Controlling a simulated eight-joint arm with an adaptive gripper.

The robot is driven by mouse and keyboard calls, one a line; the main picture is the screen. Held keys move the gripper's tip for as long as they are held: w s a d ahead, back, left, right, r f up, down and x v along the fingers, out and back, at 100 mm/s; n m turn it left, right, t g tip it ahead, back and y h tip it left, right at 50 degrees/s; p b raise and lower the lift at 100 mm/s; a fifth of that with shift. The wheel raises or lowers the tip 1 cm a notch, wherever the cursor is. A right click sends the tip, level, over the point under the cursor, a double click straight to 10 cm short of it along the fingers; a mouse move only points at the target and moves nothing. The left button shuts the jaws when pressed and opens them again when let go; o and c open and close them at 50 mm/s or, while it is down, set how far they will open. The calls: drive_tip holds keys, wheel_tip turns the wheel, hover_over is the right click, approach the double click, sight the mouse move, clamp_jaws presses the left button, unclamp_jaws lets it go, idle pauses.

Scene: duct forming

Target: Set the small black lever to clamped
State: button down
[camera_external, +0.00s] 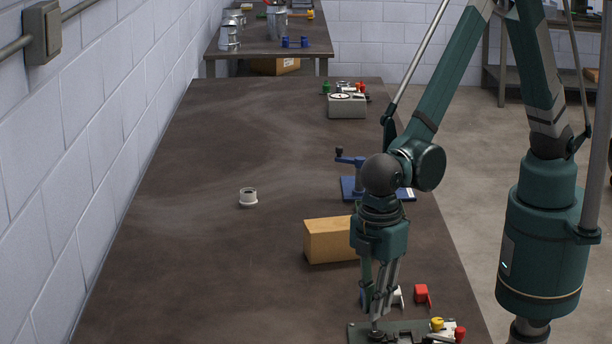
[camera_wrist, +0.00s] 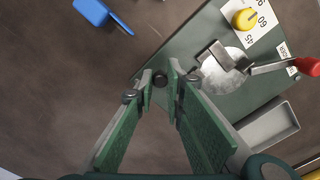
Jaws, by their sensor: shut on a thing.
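In the external view my gripper (camera_external: 375,318) reaches down to the left end of the plate (camera_external: 356,329), where the dark knob (camera_external: 376,336) shows just below the fingertips. The lever's arm is mostly hidden, so I cannot tell its setting.
The plate also carries a yellow knob (camera_wrist: 244,19), a red-handled lever (camera_wrist: 308,66), a round metal disc and a grey tray (camera_wrist: 270,125). A blue part (camera_wrist: 91,11) lies beside it. A cardboard-coloured box (camera_external: 328,240) stands behind my gripper. The table's left side is mostly clear.

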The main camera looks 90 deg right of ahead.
drive_tip(key=c, duration=2.4)
unclamp_jaws()
drive_tip(key=shift+o, duration=0.2)
drive_tip(key=shift+r, duration=0.2)
wheel_tip(320, 180, up, 12)
drive_tip(key=shift+f, duration=0.15)
